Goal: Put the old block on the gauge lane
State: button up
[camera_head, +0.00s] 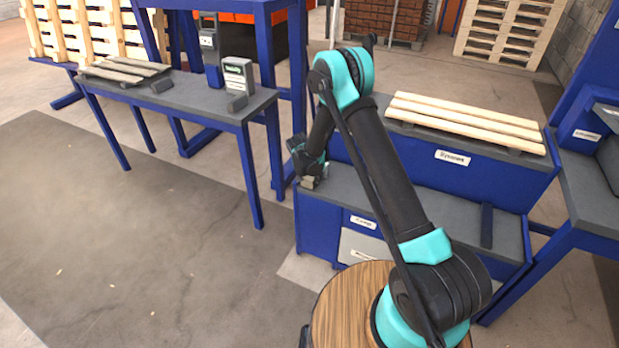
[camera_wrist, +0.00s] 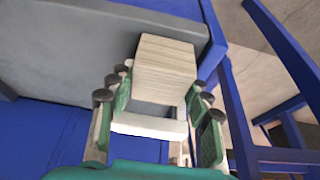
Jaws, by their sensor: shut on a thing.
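My gripper (camera_head: 312,170) is over the left end of the lower grey shelf of the blue bench. It is shut on a pale, weathered wooden block (camera_wrist: 166,68). In the wrist view the fingers (camera_wrist: 160,84) stand on both sides of the block. The block shows as a small tan piece (camera_head: 308,183) below the gripper in the head view. It is close to the grey shelf (camera_head: 345,184); I cannot tell whether it touches it. The bench labels are too small to read, so I cannot tell which surface is the gauge lane.
Pale slats (camera_head: 465,122) lie on the bench's upper level. A dark bar (camera_head: 487,225) lies on the lower shelf at right. The left table (camera_head: 190,105) holds grey slats (camera_head: 125,70), a meter-like box (camera_head: 238,75) and small dark blocks. Blue gantry posts (camera_head: 298,75) stand between table and bench.

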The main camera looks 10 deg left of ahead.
jog(key=shift+f, duration=0.1)
jog(key=o, duration=1.2)
jog(key=v, duration=1.2)
jog(key=shift+w, duration=0.1)
jog(key=s+d+r+n, duration=0.1)
jog(key=s+d+r, duration=0.6)
jog(key=d, duration=0.3)
jog(key=s+d+r+n, duration=0.1)
jog(key=s+d+r, duration=0.6)
jog(key=d, duration=0.4)
jog(key=s+d, duration=0.3)
jog(key=s, duration=0.3)
jog(key=s+d+n+y, duration=0.1)
jog(key=s+d, duration=0.2)
jog(key=s, duration=0.4)
jog(key=s+d+n, duration=0.1)
jog(key=s+d, duration=0.2)
jog(key=s, duration=0.4)
jog(key=shift+d+f+y, duration=0.2)
jog(key=shift+d+y, duration=0.1)
jog(key=shift+d, duration=0.05)
